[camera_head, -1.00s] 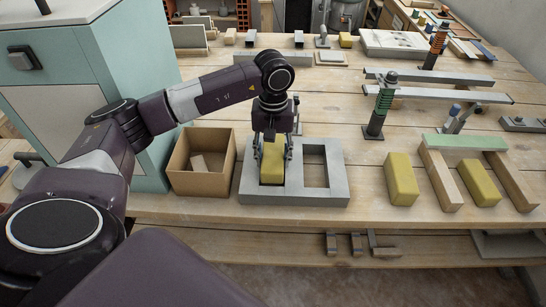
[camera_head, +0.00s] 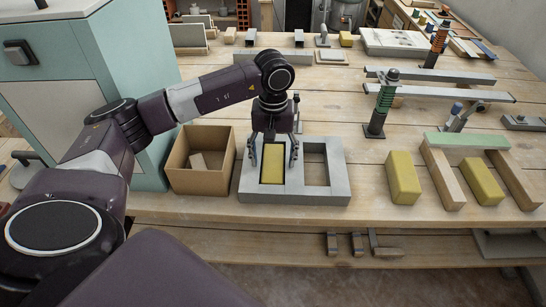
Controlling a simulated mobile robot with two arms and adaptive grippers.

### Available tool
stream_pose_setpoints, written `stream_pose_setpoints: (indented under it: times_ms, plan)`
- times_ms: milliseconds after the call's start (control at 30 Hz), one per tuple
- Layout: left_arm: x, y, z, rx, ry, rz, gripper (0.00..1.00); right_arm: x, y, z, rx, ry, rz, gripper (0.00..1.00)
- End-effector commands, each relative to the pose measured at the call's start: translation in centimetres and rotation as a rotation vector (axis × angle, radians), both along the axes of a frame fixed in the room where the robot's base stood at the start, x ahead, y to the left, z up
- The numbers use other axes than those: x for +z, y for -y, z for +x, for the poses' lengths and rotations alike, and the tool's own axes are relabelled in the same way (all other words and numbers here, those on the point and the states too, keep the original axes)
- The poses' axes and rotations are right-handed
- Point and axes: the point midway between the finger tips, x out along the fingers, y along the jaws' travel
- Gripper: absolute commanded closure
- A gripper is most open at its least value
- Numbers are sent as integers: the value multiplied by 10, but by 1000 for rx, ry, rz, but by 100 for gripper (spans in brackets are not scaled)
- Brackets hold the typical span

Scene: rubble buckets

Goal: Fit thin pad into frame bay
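A grey frame (camera_head: 318,194) with two bays lies flat on the bench near its front edge. A yellow pad (camera_head: 271,168) sits in the left bay, with a dark gap showing around its edge. The right bay (camera_head: 316,168) is empty. My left gripper (camera_head: 272,158) is over the left bay, fingers spread to either side of the pad and apart from it. Two more yellow blocks stand to the right: one (camera_head: 403,178) free on the bench, one (camera_head: 481,182) between wooden legs. My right gripper is out of view.
A cardboard box (camera_head: 202,182) with a small block inside stands just left of the frame. A green-topped wooden arch (camera_head: 465,142) and a post with a green spring (camera_head: 383,103) stand to the right. A teal cabinet (camera_head: 130,95) is at left.

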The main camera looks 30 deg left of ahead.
Motion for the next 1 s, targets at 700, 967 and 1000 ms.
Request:
stream_pose_setpoints:
  times_ms: [700,967,1000]
  plan:
    - [88,0,2,0,5,0,37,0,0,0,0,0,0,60]
    - [117,0,1,1,1,1,37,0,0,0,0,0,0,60]
    - [118,0,1,0,0,0,37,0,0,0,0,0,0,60]
